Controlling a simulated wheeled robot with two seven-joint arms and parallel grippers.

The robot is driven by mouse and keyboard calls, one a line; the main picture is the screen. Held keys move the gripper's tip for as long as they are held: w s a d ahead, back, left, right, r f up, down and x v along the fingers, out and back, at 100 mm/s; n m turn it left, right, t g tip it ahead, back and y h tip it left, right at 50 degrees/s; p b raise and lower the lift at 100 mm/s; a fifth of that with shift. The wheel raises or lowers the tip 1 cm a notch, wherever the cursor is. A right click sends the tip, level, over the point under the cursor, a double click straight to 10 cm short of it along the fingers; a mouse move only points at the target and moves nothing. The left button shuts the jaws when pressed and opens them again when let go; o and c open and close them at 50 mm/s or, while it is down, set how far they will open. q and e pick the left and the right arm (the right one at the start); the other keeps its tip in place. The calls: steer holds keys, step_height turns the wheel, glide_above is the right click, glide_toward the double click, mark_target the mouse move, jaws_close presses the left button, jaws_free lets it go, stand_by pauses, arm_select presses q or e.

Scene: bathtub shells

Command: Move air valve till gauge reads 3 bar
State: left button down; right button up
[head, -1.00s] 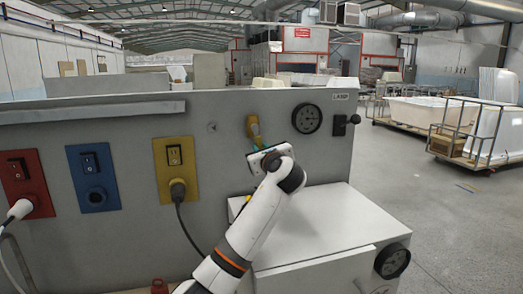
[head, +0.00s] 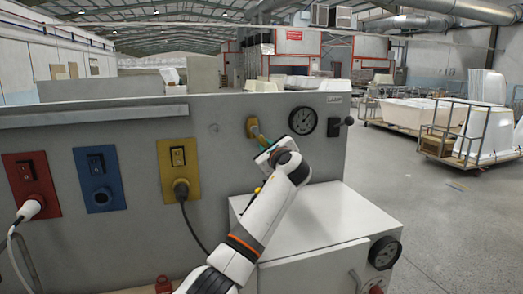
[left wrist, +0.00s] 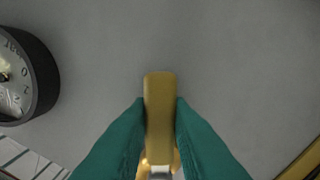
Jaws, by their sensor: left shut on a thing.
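The yellow air valve handle (head: 252,128) is on the grey panel, left of a round black-rimmed gauge (head: 303,120). My left gripper (head: 264,140) is at the handle, its teal fingers partly hidden by the wrist. In the left wrist view, the teal fingers are shut on the yellow handle (left wrist: 159,105), one on each side. The gauge (left wrist: 22,80) is cut off by the left edge there. Its pale needle shows in the head view, but the reading is too small to tell. My right gripper is not in view.
Red (head: 31,170), blue (head: 98,165) and yellow (head: 179,155) switch plates are on the panel's left. A white cabinet (head: 315,215) with another gauge (head: 384,253) stands below.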

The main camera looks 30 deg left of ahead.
arm_select(q)
steer(key=shift+w+d+r+n, duration=0.15)
steer(key=shift+w+d+n, duration=0.05)
steer(key=shift+n, duration=0.4)
steer(key=shift+w+r+n, duration=0.1)
steer(key=shift+n, duration=0.3)
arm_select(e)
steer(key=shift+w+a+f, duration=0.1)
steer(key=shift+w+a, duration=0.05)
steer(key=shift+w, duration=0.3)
arm_select(q)
steer(key=shift+d, duration=0.1)
steer(key=c, duration=1.3)
jaws_free()
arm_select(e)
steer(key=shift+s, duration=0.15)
arm_select(q)
steer(key=shift+d, duration=0.1)
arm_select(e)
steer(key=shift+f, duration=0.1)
